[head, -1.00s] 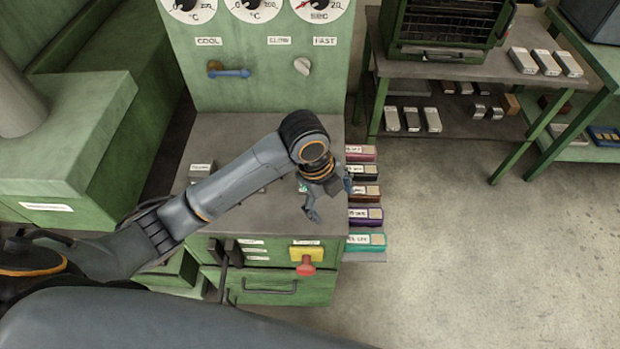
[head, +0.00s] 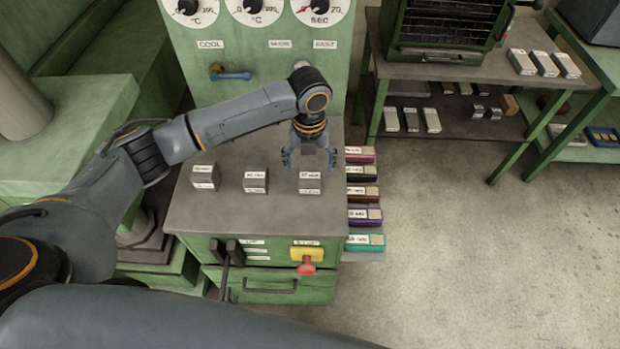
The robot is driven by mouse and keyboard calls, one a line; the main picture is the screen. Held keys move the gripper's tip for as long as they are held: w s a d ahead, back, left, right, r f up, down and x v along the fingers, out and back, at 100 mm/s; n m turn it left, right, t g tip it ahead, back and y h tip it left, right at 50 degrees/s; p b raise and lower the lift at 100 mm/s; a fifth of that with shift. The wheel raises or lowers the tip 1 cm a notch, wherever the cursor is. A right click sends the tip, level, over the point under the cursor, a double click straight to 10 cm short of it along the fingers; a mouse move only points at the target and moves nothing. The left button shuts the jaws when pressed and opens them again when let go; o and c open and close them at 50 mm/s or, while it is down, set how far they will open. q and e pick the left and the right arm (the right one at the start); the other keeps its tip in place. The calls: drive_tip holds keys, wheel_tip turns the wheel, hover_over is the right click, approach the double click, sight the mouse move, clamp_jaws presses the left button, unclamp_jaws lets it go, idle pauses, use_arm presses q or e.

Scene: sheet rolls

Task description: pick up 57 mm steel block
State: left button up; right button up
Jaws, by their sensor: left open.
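Three grey steel blocks with white labels stand in a row on the grey machine top (head: 230,220). The right one is the 57 mm steel block (head: 310,181); its small label seems to begin with 57. The middle block (head: 255,180) and the left block (head: 204,176) stand apart from it. My left gripper (head: 309,164) is open, fingers pointing down, just above and behind the right block in the picture. I cannot tell whether the fingers reach beside the block. The right gripper is not in view.
Several coloured labelled boxes (head: 365,215) line the machine's right side. A yellow box with a red knob (head: 306,266) is on the front. A green panel with dials (head: 250,70) rises behind. Shelves with metal bars (head: 480,73) stand at the back right; the floor there is clear.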

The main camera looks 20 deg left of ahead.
sight(311, 174)
use_arm(q)
drive_tip(key=f, duration=0.1)
drive_tip(key=f+p, duration=0.1)
drive_tip(key=f, duration=0.1)
drive_tip(key=f+p, duration=0.1)
drive_tip(key=f, duration=0.1)
drive_tip(key=shift+s+d+f, duration=0.15)
drive_tip(key=shift+s+f, duration=0.1)
drive_tip(key=shift+f, duration=0.3)
drive_tip(key=c, duration=1.6)
drive_tip(key=shift+w+r, duration=0.15)
drive_tip(key=shift+w, duration=0.05)
clamp_jaws()
